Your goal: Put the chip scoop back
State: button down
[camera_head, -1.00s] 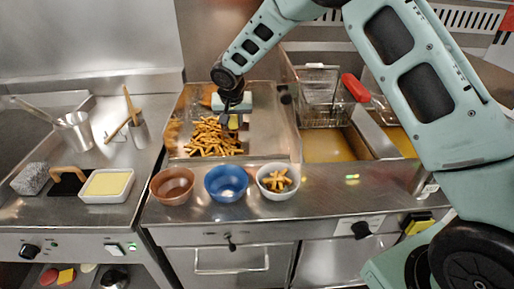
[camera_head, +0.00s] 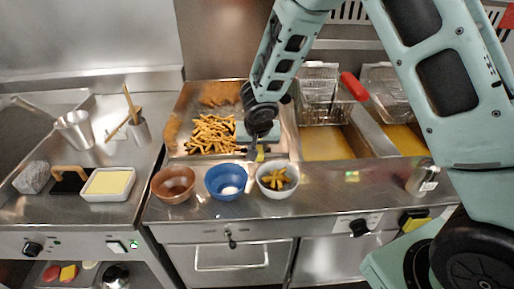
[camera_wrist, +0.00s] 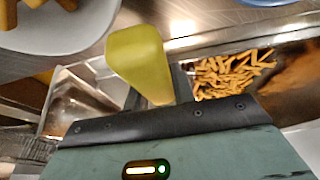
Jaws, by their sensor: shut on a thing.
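My gripper (camera_head: 259,150) points down over the front right part of the chip tray, just behind the white bowl. It is shut on the chip scoop, whose yellow handle (camera_wrist: 140,60) rises between the fingers in the wrist view. A bit of the yellow handle (camera_head: 260,156) also shows below the gripper in the head view. The scoop's metal pan is mostly hidden, and I cannot make it out surely. The chip tray (camera_head: 178,140) holds a heap of chips (camera_head: 212,134), left of my gripper; the heap also shows in the wrist view (camera_wrist: 230,75).
A brown bowl (camera_head: 173,186), a blue bowl (camera_head: 226,183) and a white bowl with chips (camera_head: 277,182) line the front counter. Fryer baskets (camera_head: 318,95) stand at the right. A metal pot with sticks (camera_head: 139,131) and a butter dish (camera_head: 108,184) stand on the left.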

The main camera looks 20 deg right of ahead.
jog(key=shift+f+b, duration=0.6)
jog(key=shift+b, duration=0.15)
jog(key=c, duration=1.2)
grip_release()
jog(key=shift+o, duration=0.2)
jog(key=shift+r, duration=0.15)
